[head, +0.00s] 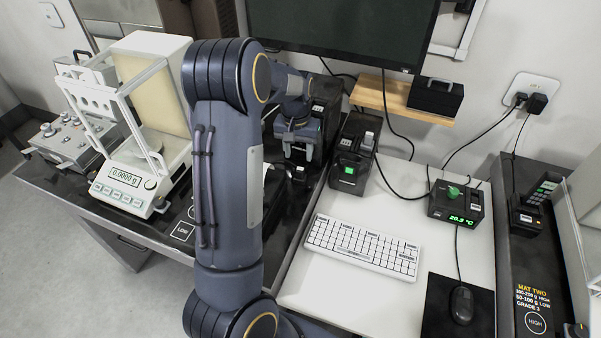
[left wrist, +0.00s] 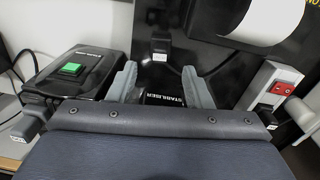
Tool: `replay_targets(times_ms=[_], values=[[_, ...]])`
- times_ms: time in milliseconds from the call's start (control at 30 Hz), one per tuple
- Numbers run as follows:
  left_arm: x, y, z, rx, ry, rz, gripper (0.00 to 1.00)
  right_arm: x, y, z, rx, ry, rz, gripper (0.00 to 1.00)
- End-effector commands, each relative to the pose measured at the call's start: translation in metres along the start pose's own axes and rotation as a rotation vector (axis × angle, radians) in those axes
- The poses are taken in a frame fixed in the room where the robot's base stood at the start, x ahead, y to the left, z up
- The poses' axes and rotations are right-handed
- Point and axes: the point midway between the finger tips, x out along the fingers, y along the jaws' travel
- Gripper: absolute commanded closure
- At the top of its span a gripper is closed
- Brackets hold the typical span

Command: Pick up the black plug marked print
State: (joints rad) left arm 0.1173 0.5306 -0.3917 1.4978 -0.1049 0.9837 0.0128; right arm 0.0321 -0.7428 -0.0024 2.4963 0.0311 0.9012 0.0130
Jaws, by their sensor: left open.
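My left gripper (head: 298,153) is open and empty, pointing down over the dark strip behind the keyboard. In the left wrist view its two grey fingers (left wrist: 160,72) stand apart. A small black plug with a white label (left wrist: 160,47) sits on the black surface just beyond and between the fingertips, not touching them. It seems to be the small black piece below the fingers in the head view (head: 298,173). Another black plug with a white label (left wrist: 268,115) is at the right of the wrist view. The label words are too small to read, so I cannot tell which is print.
A black stabiliser box with a green button (left wrist: 72,70) stands beside the gripper. A white keyboard (head: 362,245), mouse (head: 461,303) and temperature display box (head: 456,207) are to the right. A balance (head: 140,175) stands left. A monitor (head: 345,30) hangs behind.

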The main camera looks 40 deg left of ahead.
Motion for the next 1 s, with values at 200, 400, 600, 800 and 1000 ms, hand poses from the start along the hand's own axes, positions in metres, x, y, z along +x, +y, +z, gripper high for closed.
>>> replay_targets(times_ms=[200, 400, 600, 800, 1000], values=[[0.022, -0.006, -0.009, 0.0, -0.017, -0.035, 0.55, -0.003, -0.001, -0.002, 0.0, 0.0, 0.0, 0.64], [0.043, -0.004, -0.007, 0.002, -0.017, -0.034, 0.55, -0.007, -0.003, -0.004, 0.0, 0.0, 0.0, 0.64], [0.072, 0.001, -0.002, 0.0, -0.018, -0.034, 0.55, -0.016, -0.007, -0.008, 0.0, 0.0, 0.0, 0.64], [0.089, 0.0, -0.003, 0.001, -0.014, -0.033, 0.55, -0.017, -0.008, -0.009, 0.0, 0.0, 0.0, 0.64], [0.09, 0.0, -0.003, 0.001, -0.013, -0.032, 0.55, -0.016, -0.007, -0.008, 0.0, 0.0, 0.0, 0.64]])
